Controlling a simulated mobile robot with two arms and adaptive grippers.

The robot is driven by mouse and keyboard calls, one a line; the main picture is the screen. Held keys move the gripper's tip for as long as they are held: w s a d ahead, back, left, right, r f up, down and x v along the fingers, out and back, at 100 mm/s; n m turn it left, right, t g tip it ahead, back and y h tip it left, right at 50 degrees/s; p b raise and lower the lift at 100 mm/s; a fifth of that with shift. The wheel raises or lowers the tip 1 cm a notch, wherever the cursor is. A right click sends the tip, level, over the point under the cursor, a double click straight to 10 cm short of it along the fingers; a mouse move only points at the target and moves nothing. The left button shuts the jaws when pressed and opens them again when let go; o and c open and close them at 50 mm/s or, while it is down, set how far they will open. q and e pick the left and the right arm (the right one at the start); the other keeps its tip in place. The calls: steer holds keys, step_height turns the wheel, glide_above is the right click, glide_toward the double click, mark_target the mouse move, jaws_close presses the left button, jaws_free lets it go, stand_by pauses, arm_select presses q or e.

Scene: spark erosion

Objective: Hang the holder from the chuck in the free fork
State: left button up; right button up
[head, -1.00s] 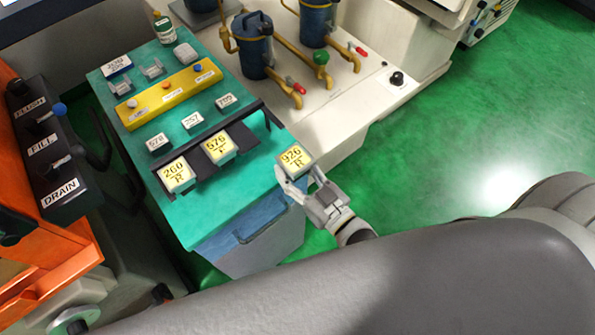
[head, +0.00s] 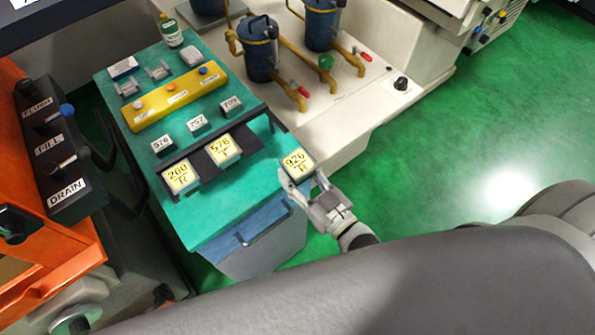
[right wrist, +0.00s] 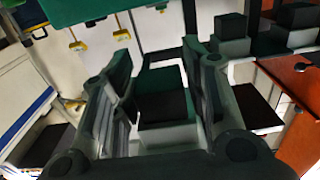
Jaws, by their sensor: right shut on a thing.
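My right gripper (head: 301,181) is shut on a pale block-shaped holder (head: 297,163) with a yellow label reading 926 R. It holds the holder at the right end of the teal cart top, just right of the black rack (head: 253,112). In the right wrist view the holder (right wrist: 168,132) sits between the two fingers (right wrist: 160,110). Holders 260 (head: 181,178) and 576 (head: 223,150) hang in the rack's left and middle places. The rack's right place, the free fork, holds nothing. The gap between the held holder and the cart top is unclear. My left gripper is out of view.
Small number blocks stand behind the rack, with a yellow button strip (head: 173,97) beyond. A green bottle (head: 171,31) stands at the back. Blue filter canisters (head: 258,50) with yellow pipes stand on a pale base. An orange machine with a drain panel (head: 60,150) is at left.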

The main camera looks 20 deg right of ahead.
steer(key=shift+w, duration=0.15)
stand_by(0.4)
steer(key=shift+x, duration=2.15)
steer(key=shift+r+p, duration=0.1)
steer(key=shift+p, duration=0.3)
steer(key=shift+w, duration=0.1)
steer(key=shift+x, duration=2.2)
steer(key=shift+a, duration=0.1)
steer(key=shift+b+x, duration=0.35)
steer(key=shift+x, duration=0.75)
steer(key=shift+w, duration=0.15)
